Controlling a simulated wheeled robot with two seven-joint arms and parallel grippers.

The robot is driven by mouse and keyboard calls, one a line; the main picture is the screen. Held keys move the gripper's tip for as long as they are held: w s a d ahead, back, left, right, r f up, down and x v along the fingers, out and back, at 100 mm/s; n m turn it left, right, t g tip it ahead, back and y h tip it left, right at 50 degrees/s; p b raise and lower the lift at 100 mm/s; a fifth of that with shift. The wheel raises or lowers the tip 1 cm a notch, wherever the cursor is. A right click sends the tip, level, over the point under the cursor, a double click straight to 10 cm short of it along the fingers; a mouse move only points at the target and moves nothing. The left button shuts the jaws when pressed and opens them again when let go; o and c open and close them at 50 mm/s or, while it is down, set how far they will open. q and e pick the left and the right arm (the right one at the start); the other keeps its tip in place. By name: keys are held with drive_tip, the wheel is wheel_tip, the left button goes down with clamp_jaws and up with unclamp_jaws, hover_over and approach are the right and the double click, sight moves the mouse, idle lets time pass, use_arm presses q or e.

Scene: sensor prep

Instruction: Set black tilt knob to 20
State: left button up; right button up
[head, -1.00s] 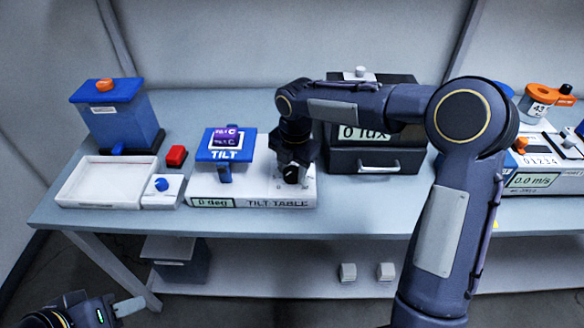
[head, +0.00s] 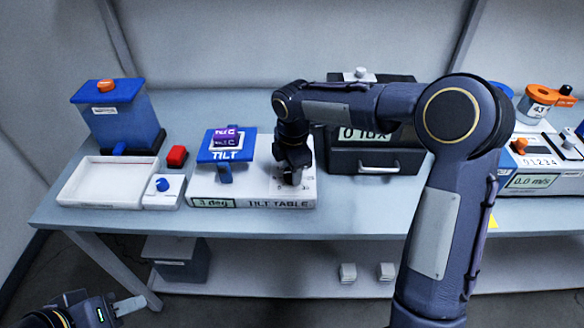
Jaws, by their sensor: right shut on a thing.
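The tilt table (head: 250,202) is a white box on the bench, with a display (head: 213,203) that appears to read 3 deg. My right gripper (head: 292,178) points down at the box's right part, shut on the black tilt knob, which the fingers mostly hide. Dial marks show beside it, too small to read. My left gripper (head: 128,307) is at the lower left, below the bench front and away from the knob; its jaw opening is unclear.
A black lux box (head: 376,160) is close on the right. The bench's front strip (head: 340,222) is clear.

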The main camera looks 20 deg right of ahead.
drive_tip(key=m, duration=0.7)
drive_tip(key=shift+w+a+h, duration=0.1)
drive_tip(key=shift+w+h, duration=0.05)
drive_tip(key=shift+h, duration=0.15)
drive_tip(key=m, duration=0.4)
drive_tip(key=shift+m+p, duration=0.3)
drive_tip(key=shift+m, duration=0.1)
drive_tip(key=m, duration=0.3)
drive_tip(key=shift+w+m, duration=0.15)
drive_tip(key=shift+m, duration=0.15)
drive_tip(key=m, duration=0.3)
drive_tip(key=shift+m+g+p, duration=0.35)
drive_tip(key=shift+m+g, duration=0.05)
drive_tip(key=m, duration=0.3)
drive_tip(key=shift+d+m+p, duration=0.2)
drive_tip(key=shift+m+p, duration=0.1)
drive_tip(key=m+p, duration=0.1)
drive_tip(key=m, duration=0.5)
drive_tip(key=shift+d+m, duration=0.1)
drive_tip(key=shift+m, duration=0.2)
drive_tip(key=o, duration=1)
